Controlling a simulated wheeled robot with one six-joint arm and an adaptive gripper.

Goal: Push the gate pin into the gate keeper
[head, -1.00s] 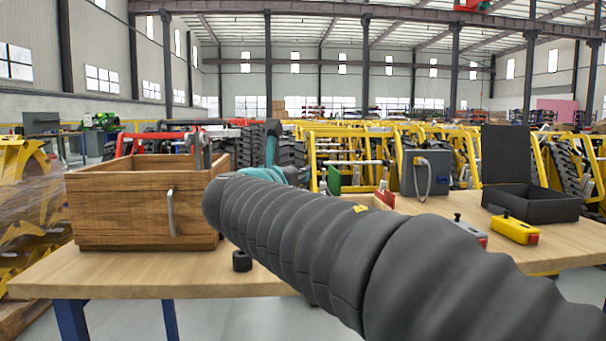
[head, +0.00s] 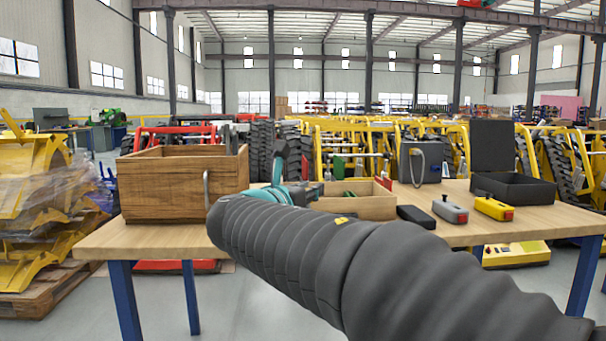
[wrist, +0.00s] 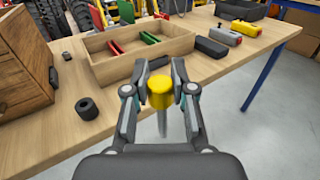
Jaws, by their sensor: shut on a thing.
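My gripper (wrist: 160,86) is shut on a pin with a yellow head (wrist: 160,98), which I take for the gate pin. Its thin metal shank points down, in front of the table edge in the wrist view. In the head view my gripper (head: 290,190) is largely hidden behind my arm, and the pin does not show. A short black hollow cylinder (wrist: 87,108) stands on the table, left of and apart from the pin. I cannot tell whether it is the gate keeper. A wooden crate (head: 165,190) with a metal handle stands at the table's left.
A shallow wooden tray (wrist: 108,68) holds red and green pieces. A black case (wrist: 211,47), a grey box (head: 450,210), a yellow box (head: 494,208) and an open black bin (head: 530,192) lie to the right.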

